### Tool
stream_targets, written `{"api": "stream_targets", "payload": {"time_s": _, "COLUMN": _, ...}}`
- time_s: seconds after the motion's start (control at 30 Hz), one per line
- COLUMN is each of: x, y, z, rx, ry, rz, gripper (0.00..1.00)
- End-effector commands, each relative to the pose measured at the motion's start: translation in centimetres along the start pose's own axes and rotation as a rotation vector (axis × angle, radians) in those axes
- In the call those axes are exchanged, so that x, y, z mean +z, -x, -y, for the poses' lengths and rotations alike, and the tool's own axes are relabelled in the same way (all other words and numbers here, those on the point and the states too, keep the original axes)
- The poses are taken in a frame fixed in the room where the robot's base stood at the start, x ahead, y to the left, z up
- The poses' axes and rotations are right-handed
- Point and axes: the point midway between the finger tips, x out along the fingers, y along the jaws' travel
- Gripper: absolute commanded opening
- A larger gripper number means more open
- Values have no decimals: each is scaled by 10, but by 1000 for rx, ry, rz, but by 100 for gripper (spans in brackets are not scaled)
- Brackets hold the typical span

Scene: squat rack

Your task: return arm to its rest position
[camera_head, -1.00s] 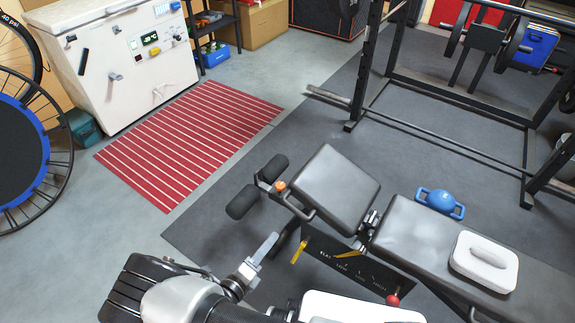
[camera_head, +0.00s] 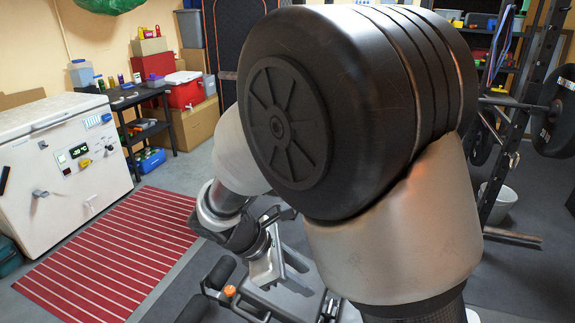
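My arm fills the middle and right of the head view, raised close to the camera, with a large black joint and pale grey links. My gripper (camera_head: 278,264) points down beyond the wrist, above the head end of the weight bench. The bench's black foam roller (camera_head: 221,272) and orange knob (camera_head: 230,291) show just left of and below the gripper. Most of the bench is hidden behind my arm.
A white chest freezer (camera_head: 60,160) stands at the left. A red striped mat (camera_head: 110,255) lies before it. A black shelf (camera_head: 140,125) and a red cooler (camera_head: 184,90) stand behind. The squat rack (camera_head: 500,180) and a grey bucket (camera_head: 499,203) are at the right.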

Motion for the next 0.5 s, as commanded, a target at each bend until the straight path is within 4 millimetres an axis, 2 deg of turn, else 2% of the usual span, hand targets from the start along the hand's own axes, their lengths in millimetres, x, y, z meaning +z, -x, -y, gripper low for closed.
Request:
{"api": "stream_targets", "payload": {"time_s": 0.03, "x": 25, "y": 8, "z": 5, "rx": -22, "ry": -139, "rz": -60, "gripper": 35}}
{"api": "stream_targets", "payload": {"time_s": 0.2, "x": 88, "y": 31, "z": 32, "rx": -100, "ry": -596, "rz": -247, "gripper": 35}}
{"api": "stream_targets", "payload": {"time_s": 0.33, "x": 125, "y": 49, "z": 57, "rx": -146, "ry": -936, "rz": -379, "gripper": 35}}
{"api": "stream_targets", "payload": {"time_s": 0.5, "x": 154, "y": 66, "z": 83, "rx": -181, "ry": -1280, "rz": -515, "gripper": 35}}
